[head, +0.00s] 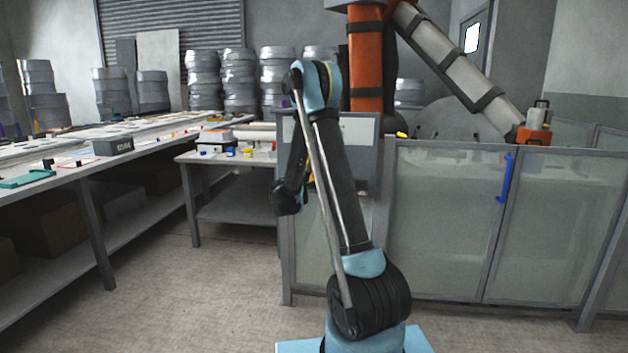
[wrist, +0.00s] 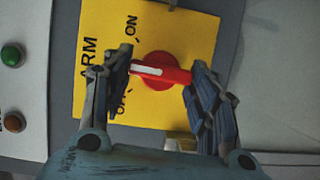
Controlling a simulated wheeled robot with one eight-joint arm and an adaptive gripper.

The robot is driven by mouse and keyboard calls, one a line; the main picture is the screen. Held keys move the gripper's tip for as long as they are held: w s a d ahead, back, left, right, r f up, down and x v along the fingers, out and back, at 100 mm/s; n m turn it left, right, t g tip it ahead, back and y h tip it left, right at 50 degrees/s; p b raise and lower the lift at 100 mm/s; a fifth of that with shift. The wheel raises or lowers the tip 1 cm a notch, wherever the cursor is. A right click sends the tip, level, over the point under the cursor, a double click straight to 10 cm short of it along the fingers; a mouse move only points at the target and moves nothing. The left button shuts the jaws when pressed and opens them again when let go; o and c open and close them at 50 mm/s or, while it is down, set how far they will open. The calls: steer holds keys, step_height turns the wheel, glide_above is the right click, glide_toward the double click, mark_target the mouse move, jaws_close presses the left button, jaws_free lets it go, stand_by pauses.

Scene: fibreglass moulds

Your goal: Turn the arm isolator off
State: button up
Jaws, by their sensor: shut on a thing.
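The arm isolator is a red rotary knob (wrist: 165,72) with a white pointer line, on a yellow plate (wrist: 188,28) marked ARM, ON and OFF, in the wrist view. The pointer aims left in the picture, between the ON and OFF marks. My gripper (wrist: 163,62) is shut on the knob, one finger at the pointer end and the other on the opposite side. The OFF label is partly hidden by a finger. In the head view my arm hides most of the isolator and gripper, in front of the grey cabinet (head: 353,177).
A green button (wrist: 12,56) and a brown-orange button (wrist: 15,121) are left of the plate. A glazed fence with a blue handle (head: 505,180) stands right of the cabinet, an orange robot arm (head: 366,60) behind it. Benches (head: 80,160) line the left; the floor between is clear.

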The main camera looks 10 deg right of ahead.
steer(key=shift+d+f+n+t+h, duration=0.15)
steer(key=shift+n+t, duration=0.45)
steer(key=shift+n, duration=1.05)
steer(key=shift+a+f+n+t+h, duration=0.15)
steer(key=shift+n+t, duration=0.45)
steer(key=shift+n, duration=1.1)
steer(key=shift+d+f+n+t, duration=0.15)
steer(key=shift+n+t, duration=0.45)
steer(key=shift+n, duration=1.05)
steer(key=o, duration=1)
steer(key=shift+f, duration=0.1)
steer(key=shift+o, duration=0.3)
